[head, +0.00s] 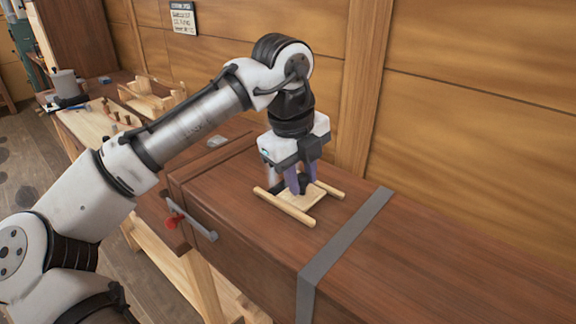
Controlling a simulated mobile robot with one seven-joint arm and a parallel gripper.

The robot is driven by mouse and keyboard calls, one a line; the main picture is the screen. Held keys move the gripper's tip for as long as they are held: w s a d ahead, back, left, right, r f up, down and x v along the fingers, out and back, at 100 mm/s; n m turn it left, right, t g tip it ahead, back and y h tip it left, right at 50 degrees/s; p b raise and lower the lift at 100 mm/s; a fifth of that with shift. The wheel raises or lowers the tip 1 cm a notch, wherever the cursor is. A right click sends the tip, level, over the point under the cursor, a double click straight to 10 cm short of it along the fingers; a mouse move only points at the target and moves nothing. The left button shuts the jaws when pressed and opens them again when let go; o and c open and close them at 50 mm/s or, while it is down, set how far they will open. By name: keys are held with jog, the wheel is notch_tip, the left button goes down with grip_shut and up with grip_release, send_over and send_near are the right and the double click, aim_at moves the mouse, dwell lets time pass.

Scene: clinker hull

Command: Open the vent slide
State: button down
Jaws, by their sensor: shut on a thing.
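The vent slide (314,200) is a pale wooden plate lying between two light wooden rails (285,206) on top of a brown wooden chest-like box (400,245). My gripper (299,188) points down over the slide from above. Its purple-grey fingers are shut on a dark knob at the slide, which they mostly hide. What lies under the plate and between the far ends of the rails is partly hidden by my gripper.
A grey metal strap (345,240) crosses the box to the right of the rails. A plank wall (480,130) stands close behind. A workbench (90,130) with pegs is at the left.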

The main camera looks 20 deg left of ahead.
aim_at(298, 205)
jog(key=shift+s+d, duration=0.2)
jog(key=shift+d, duration=0.3)
jog(key=shift+s+d, duration=0.15)
jog(key=shift+d, duration=0.3)
jog(key=c, duration=1.1)
grip_release()
jog(key=shift+c, duration=0.2)
notch_tip(298, 205, up, 14)
jog(key=s+a+b, duration=0.1)
jog(key=s, duration=0.1)
jog(key=shift+s+a+f, duration=0.15)
jog(key=shift+a+f, duration=0.05)
jog(key=shift+f, duration=0.05)
